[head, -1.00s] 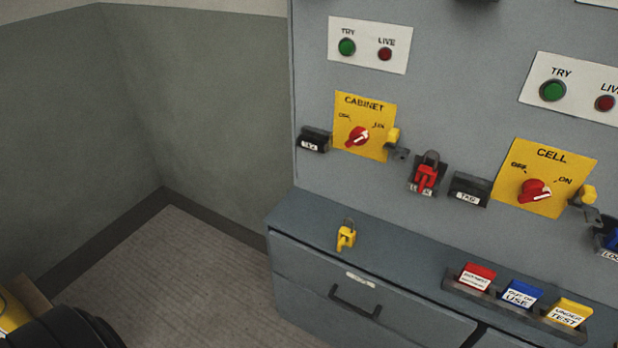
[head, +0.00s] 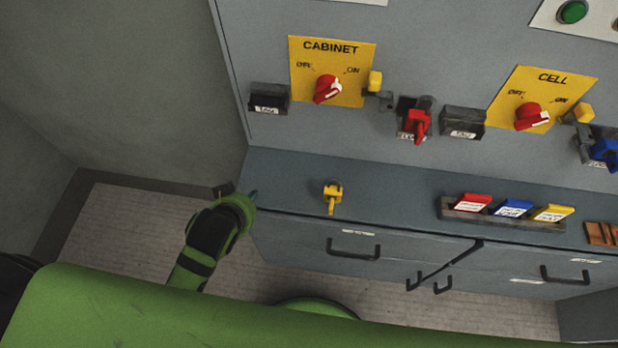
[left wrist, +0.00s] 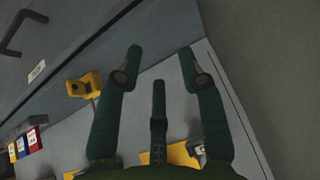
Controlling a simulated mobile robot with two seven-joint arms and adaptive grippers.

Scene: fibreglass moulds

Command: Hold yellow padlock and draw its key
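The yellow padlock (head: 333,193) lies on the grey ledge near its front edge, with a narrow yellow part pointing toward the front. Whether that part is its key I cannot tell. The padlock also shows in the left wrist view (left wrist: 86,86), left of the fingers and apart from them. My left gripper (head: 252,196) is at the ledge's left front corner, left of the padlock. In the left wrist view its dark green fingers (left wrist: 160,60) are spread with nothing between them. My right gripper is in neither view.
The ledge (head: 390,190) is clear around the padlock. A rack (head: 505,216) of red, blue and yellow tags stands to its right. Above are the cabinet switch (head: 327,90), a red padlock (head: 417,124) and tag holders (head: 268,98). A drawer handle (head: 352,250) projects below.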

